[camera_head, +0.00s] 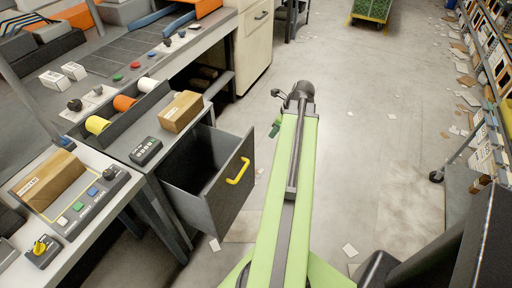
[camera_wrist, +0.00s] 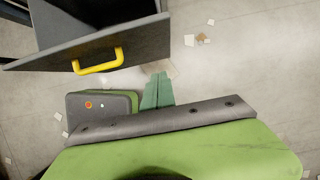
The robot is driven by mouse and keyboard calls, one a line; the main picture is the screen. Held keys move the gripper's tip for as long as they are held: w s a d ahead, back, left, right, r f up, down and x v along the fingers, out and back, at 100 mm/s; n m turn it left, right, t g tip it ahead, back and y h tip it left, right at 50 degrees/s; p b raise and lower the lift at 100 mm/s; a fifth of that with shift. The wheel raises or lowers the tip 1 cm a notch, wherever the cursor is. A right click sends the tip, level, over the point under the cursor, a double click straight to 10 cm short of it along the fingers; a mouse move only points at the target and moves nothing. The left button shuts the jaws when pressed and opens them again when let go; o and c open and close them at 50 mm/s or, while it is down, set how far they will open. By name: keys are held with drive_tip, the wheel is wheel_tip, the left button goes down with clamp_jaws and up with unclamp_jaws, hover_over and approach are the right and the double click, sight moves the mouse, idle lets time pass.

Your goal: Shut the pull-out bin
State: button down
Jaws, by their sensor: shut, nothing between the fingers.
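The pull-out bin (camera_head: 224,196) is a dark grey drawer under the workbench at left in the head view. It stands pulled out, its empty-looking inside showing, with a yellow handle (camera_head: 240,171) on its front. In the wrist view the bin (camera_wrist: 145,38) is at upper left, with the yellow handle (camera_wrist: 98,62) facing my gripper. My gripper (camera_head: 275,128) shows as a small green tip beside my arm, right of the bin. In the wrist view its green fingers (camera_wrist: 158,92) are together and empty, apart from the handle and to its right.
The workbench (camera_head: 115,142) holds spools, a cardboard box (camera_head: 181,111) and a small keypad (camera_head: 146,151). A control panel (camera_head: 88,198) stands nearer. Shelving (camera_head: 490,60) lines the right side, with a cart beside it. The floor between is open, with scattered paper.

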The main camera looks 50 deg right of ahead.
drive_tip(key=w+a+f+b, duration=0.2)
drive_tip(key=w+f+b, duration=0.5)
drive_tip(key=f+b, duration=0.2)
drive_tip(key=shift+w, duration=0.3)
drive_tip(key=shift+f, duration=0.1)
